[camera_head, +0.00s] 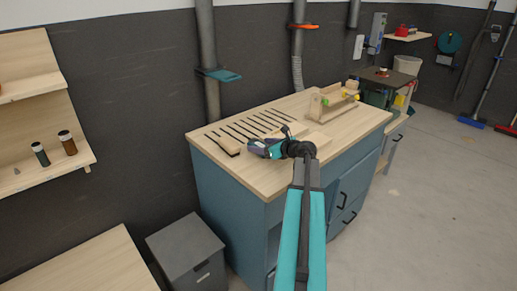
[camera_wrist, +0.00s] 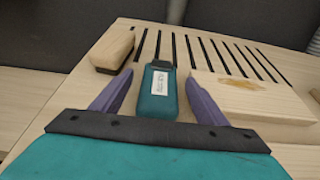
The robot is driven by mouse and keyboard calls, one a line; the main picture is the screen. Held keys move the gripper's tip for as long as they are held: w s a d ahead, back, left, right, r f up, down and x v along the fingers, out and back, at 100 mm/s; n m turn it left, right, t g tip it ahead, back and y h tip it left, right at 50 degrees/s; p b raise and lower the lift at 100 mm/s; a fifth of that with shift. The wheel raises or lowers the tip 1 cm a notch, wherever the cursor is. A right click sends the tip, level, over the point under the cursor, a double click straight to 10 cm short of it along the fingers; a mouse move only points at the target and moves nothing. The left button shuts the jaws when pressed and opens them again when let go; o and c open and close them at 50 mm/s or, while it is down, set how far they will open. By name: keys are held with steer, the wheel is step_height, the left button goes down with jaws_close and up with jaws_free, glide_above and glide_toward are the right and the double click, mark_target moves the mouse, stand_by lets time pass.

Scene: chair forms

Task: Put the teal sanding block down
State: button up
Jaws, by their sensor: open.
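The teal sanding block (camera_wrist: 158,92), with a white label and a dark far end, shows in the wrist view. It appears to rest on the wooden bench top (camera_head: 262,182). My gripper (camera_wrist: 160,96) is open, with one purple finger on each side of the block. A gap shows between the block and each finger. In the head view my gripper (camera_head: 257,147) is low over the bench, and the block is hard to tell apart from it.
A wooden block with a dark underside (camera_wrist: 113,48) lies left of the teal block. A pale board (camera_wrist: 255,97) lies close on the right. Dark slots (camera_wrist: 230,57) run behind. A wooden jig (camera_head: 333,103) stands at the bench's far end. The bench's front left corner is clear.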

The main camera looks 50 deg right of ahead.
steer(key=shift+x, duration=0.8)
steer(key=c, duration=1.3)
steer(key=shift+r, duration=0.15)
